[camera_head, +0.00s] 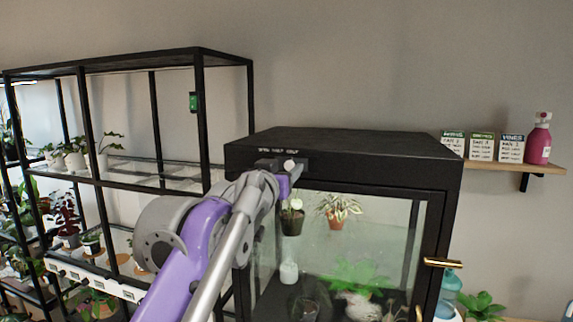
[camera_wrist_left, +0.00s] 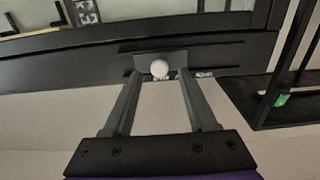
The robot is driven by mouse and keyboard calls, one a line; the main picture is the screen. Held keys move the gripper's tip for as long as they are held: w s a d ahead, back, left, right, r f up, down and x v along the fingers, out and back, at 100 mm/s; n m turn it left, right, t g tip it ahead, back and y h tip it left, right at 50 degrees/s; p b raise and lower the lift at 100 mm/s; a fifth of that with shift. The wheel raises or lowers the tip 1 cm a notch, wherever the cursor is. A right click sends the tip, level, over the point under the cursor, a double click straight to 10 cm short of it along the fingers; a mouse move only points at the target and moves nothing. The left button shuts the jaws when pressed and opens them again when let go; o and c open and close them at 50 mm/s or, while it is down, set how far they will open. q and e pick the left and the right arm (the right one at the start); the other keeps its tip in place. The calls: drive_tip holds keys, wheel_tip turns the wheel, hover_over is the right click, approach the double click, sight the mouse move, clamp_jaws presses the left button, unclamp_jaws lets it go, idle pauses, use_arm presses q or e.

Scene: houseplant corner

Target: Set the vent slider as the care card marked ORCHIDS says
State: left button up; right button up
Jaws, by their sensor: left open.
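The vent slider's white knob (camera_head: 289,164) sits on the front upper edge of the black glass cabinet (camera_head: 345,147), roughly below the rightmost of three small printed words, which seem to read OPEN, HALF and SHUT. My left gripper (camera_head: 284,178) is at the slider, open. In the left wrist view the knob (camera_wrist_left: 160,68) shows between the two fingertips of the gripper (camera_wrist_left: 160,80), with a gap on each side. Three care cards stand on the wall shelf: a left one (camera_head: 453,146), a middle one (camera_head: 482,147) and a right one (camera_head: 511,149). Their writing is too small to read surely.
A pink bottle (camera_head: 539,140) stands beside the cards on the wall shelf (camera_head: 550,169). A black plant rack (camera_head: 199,120) stands left of the cabinet. The cabinet holds several plants behind glass, and its door has a brass handle (camera_head: 443,262).

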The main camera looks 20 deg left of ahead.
use_arm(q)
drive_tip(key=shift+w, duration=0.75)
clamp_jaws()
idle(0.9)
